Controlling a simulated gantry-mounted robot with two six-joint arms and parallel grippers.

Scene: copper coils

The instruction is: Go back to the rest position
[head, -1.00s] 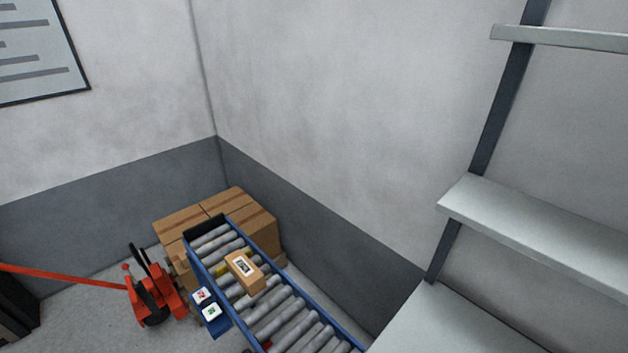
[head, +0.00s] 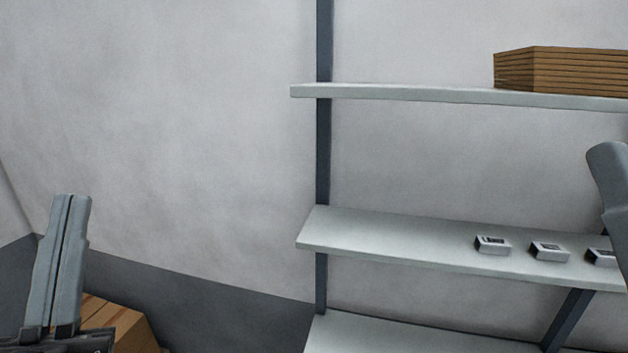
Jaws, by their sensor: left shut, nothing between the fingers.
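My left gripper (head: 71,200) stands upright at the lower left of the head view. Its two grey fingers are shut against each other with nothing between them. A grey part at the right edge looks like part of my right gripper (head: 607,180). It is cut off by the frame, so its jaws cannot be judged. No copper coil shows.
A shelf rack fills the right side. Bare wall lies between the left gripper and the rack.

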